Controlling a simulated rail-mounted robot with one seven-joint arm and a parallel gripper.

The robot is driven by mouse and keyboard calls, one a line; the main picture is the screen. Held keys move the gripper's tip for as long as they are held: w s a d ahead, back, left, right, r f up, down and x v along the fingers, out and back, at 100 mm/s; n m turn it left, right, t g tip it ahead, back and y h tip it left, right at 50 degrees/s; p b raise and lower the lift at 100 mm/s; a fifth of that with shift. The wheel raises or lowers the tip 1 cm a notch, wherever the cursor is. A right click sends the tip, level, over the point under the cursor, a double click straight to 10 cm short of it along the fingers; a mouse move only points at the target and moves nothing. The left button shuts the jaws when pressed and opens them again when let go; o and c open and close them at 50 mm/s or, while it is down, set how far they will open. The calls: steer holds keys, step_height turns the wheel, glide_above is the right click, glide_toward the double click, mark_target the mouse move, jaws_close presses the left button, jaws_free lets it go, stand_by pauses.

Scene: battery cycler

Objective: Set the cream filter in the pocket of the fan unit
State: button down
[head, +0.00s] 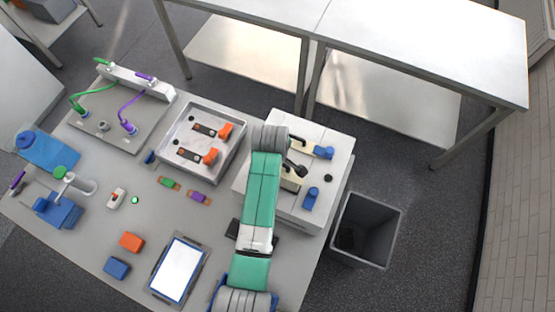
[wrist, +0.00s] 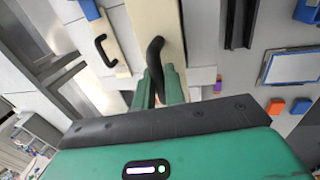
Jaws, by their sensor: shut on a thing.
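The cream filter (wrist: 170,15) is a pale panel with a black handle (wrist: 155,55). My gripper (wrist: 160,82), with its green fingers, is shut on that handle in the wrist view. In the head view the filter (head: 290,183) shows partly beside my arm, over the white fan unit (head: 310,215); my arm hides much of it. I cannot tell whether it rests in a pocket or hangs just above. A second cream piece with a black handle (wrist: 103,50) lies left of it in the wrist view and at the unit's far side in the head view (head: 305,146).
Blue latches (head: 311,199) stand on the unit. A grey bin (head: 385,215) is on the floor to its right. A metal tray (head: 190,178) with orange-ended parts lies left. A tablet (head: 178,270), an orange block (head: 131,242) and a blue block (head: 117,268) lie in front.

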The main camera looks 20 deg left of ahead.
steer(key=shift+f, duration=0.1)
steer(key=shift+f+b, duration=1.65)
steer(key=shift+f, duration=0.75)
steer(key=shift+r+p, duration=0.1)
steer(key=shift+p, duration=0.35)
steer(key=shift+f+b, duration=2.7)
steer(key=shift+f, duration=1.05)
steer(key=c, duration=1.4)
jaws_free()
steer(key=shift+r, duration=0.1)
steer(key=r, duration=0.2)
steer(key=s+r, duration=0.1)
steer(key=r, duration=0.4)
steer(key=shift+s+r+p, duration=0.25)
steer(key=shift+p, duration=0.1)
